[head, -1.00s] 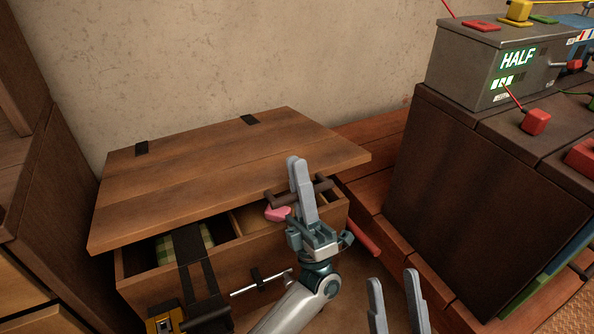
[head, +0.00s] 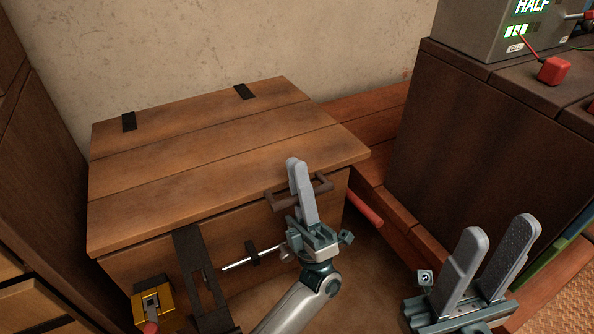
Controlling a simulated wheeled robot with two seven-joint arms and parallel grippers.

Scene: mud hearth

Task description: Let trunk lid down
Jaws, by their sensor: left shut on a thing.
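The wooden trunk (head: 150,262) stands against the wall. Its plank lid (head: 215,150) lies down over the box, and no open gap shows along the front edge. My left gripper (head: 297,165) is at the lid's front right, shut on the dark lid handle (head: 290,201). My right gripper (head: 502,232) is at the lower right, away from the trunk, with its two fingers apart and nothing between them. The inside of the trunk is hidden by the lid.
A yellow latch-like block (head: 153,303), a dark strap (head: 192,265) and a metal rod (head: 247,257) are at the trunk's front. A dark wooden chest (head: 470,140) stands at the right with a grey battery box (head: 500,35) and red clamp (head: 553,70) on it.

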